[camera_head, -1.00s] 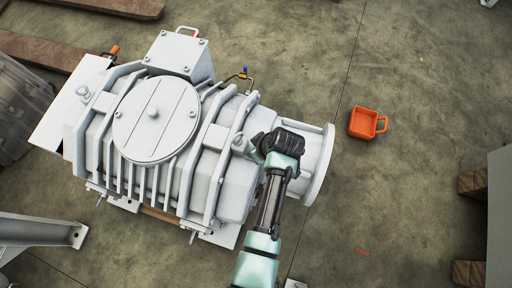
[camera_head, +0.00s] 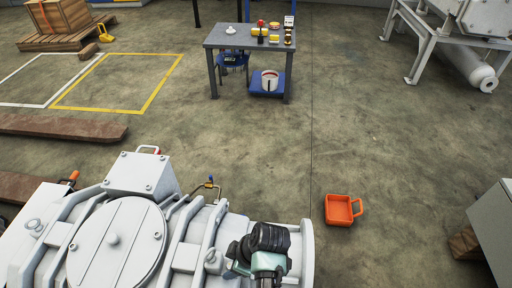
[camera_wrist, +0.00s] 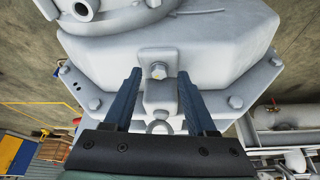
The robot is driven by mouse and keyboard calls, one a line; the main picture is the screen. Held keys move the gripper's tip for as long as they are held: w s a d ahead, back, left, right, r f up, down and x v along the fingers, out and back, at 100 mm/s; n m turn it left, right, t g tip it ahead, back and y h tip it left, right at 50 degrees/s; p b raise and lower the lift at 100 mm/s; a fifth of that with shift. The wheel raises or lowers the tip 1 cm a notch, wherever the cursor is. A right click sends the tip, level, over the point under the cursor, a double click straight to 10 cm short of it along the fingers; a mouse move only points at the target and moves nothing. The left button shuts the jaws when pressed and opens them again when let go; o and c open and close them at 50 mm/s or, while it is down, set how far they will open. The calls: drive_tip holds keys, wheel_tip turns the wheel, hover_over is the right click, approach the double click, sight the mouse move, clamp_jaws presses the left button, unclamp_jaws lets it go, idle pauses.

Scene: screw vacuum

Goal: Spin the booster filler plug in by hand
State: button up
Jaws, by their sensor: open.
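The booster is the large light grey ribbed machine (camera_head: 180,250) at the lower left of the head view, with a round cover (camera_head: 115,245) on top. My gripper (camera_wrist: 160,74) is open in the wrist view, its two dark blue fingers pointing at the booster's casing (camera_wrist: 215,45). I cannot tell whether any of these is the filler plug. Nothing is visibly gripped. In the head view my wrist is over the booster's right part and hides the fingers' work area.
An orange open bin (camera_head: 340,210) lies on the floor right of the booster. A grey table (camera_head: 240,42) with small items stands at the back. A grey cabinet (camera_head: 497,225) is at the right edge. The concrete floor between is mostly clear.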

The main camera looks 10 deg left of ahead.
drive_tip(key=n+b, duration=0.1)
drive_tip(key=b, duration=0.1)
drive_tip(key=n+g+b, duration=0.1)
drive_tip(key=n+b, duration=0.1)
drive_tip(key=n+g+b, duration=0.1)
drive_tip(key=n+b, duration=0.1)
drive_tip(key=b, duration=0.1)
drive_tip(key=shift+w+d+f, duration=0.1)
drive_tip(key=shift+w+f, duration=0.25)
drive_tip(key=shift+w, duration=0.05)
drive_tip(key=a+p+v, duration=0.1)
drive_tip(key=p+v, duration=0.7)
drive_tip(key=v, duration=0.6)
drive_tip(key=w+r+m+t+b, duration=0.3)
drive_tip(key=w+r+m+t, duration=0.5)
drive_tip(key=r, duration=1)
drive_tip(key=shift+w+a+t+h, duration=0.35)
drive_tip(key=shift+w+t, duration=1.65)
drive_tip(key=shift+w, duration=1.2)
drive_tip(key=shift+d, duration=0.1)
